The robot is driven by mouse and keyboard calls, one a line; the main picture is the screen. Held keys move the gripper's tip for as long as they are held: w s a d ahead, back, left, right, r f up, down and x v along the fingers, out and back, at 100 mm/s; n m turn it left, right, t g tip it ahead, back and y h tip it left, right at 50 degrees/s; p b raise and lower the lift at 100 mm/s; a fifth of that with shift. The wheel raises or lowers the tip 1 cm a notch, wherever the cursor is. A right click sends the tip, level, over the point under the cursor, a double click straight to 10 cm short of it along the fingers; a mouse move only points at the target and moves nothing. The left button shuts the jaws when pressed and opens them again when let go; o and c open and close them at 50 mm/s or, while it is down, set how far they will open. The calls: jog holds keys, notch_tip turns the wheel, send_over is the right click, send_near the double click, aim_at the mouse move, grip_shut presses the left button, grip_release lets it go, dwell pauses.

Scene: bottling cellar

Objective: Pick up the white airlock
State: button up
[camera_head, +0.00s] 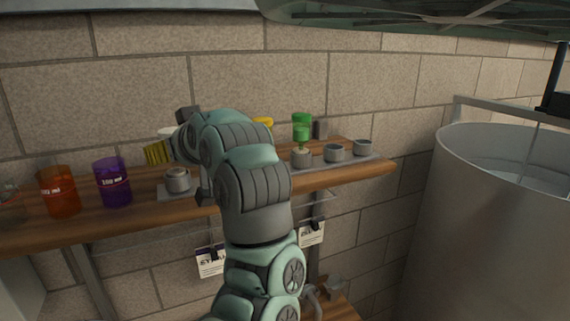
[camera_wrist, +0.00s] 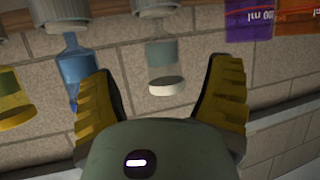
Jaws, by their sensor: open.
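The white airlock (camera_wrist: 163,52) hangs in the middle of the wrist view, which appears upside down, with its pale cap pointing down in that picture. It stands in a round grey holder (camera_wrist: 157,7). My gripper (camera_wrist: 165,70) is open, one yellow-padded finger on each side of the airlock, with gaps visible on both sides. I cannot tell how deep between the fingers it is. In the head view, a white top (camera_head: 168,132) shows behind my gripper (camera_head: 168,147), above a grey holder (camera_head: 178,180); my arm hides much of that area.
A blue airlock (camera_wrist: 76,62) and a yellow one (camera_wrist: 10,85) stand beside the white one. A green airlock (camera_head: 302,128) stands right of my arm. Purple (camera_head: 113,183) and orange (camera_head: 58,192) beakers stand left on the wooden shelf (camera_head: 340,179). A brick wall is close behind.

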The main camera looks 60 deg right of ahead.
aim_at(176, 163)
jog(key=x, duration=0.4)
jog(key=shift+w+a+f, duration=0.15)
jog(key=shift+a+f, duration=0.05)
jog(key=shift+f, duration=0.05)
jog(key=shift+w+d+f+b, duration=0.2)
jog(key=shift+w+b, duration=0.1)
jog(key=shift+w, duration=0.2)
jog(key=shift+r, duration=0.1)
jog(key=shift+c, duration=0.5)
jog(key=c, duration=1.2)
